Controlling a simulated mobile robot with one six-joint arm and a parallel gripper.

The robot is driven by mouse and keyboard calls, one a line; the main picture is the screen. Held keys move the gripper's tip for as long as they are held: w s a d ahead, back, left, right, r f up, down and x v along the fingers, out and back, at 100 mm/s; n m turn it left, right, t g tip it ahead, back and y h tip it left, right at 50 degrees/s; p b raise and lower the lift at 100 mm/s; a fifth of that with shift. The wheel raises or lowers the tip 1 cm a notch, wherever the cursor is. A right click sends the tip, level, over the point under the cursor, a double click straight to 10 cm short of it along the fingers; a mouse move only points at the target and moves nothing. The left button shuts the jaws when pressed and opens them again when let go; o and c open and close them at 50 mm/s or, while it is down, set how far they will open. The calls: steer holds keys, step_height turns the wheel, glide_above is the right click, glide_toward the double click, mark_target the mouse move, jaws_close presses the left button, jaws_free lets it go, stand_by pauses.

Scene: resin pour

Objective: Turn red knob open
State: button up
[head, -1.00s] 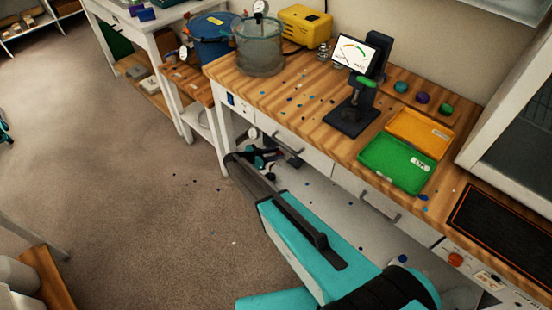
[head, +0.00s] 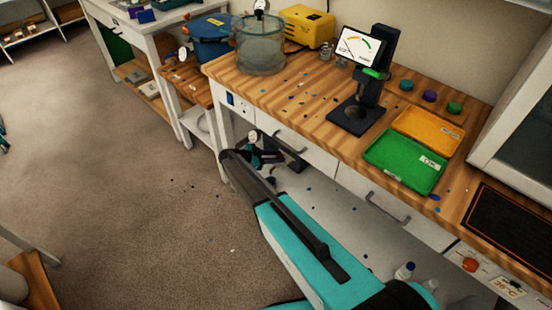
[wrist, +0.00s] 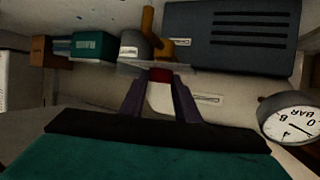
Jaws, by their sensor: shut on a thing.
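The red knob (wrist: 160,75) shows in the wrist view as a small red block at the middle, between the fingertips. My gripper (wrist: 160,88) is shut on it; its two dark fingers reach up from the bottom and hide part of the knob. In the head view my gripper (head: 266,158) is low beside the wooden bench, under the drawer front. The knob cannot be made out there.
A round pressure gauge (wrist: 292,118) stands close on the right in the wrist view. A dark slotted box (wrist: 232,38) and a brass-coloured pipe (wrist: 147,22) lie behind the knob. The wooden bench (head: 290,115) overhangs my arm; open floor lies left.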

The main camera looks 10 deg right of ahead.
steer(key=shift+s+d+f, duration=0.1)
steer(key=shift+s+f, duration=0.05)
steer(key=shift+s, duration=0.05)
steer(key=o, duration=1)
steer(key=shift+w, duration=0.1)
steer(key=b+v, duration=0.1)
steer(key=v, duration=1.3)
steer(key=shift+b, duration=0.35)
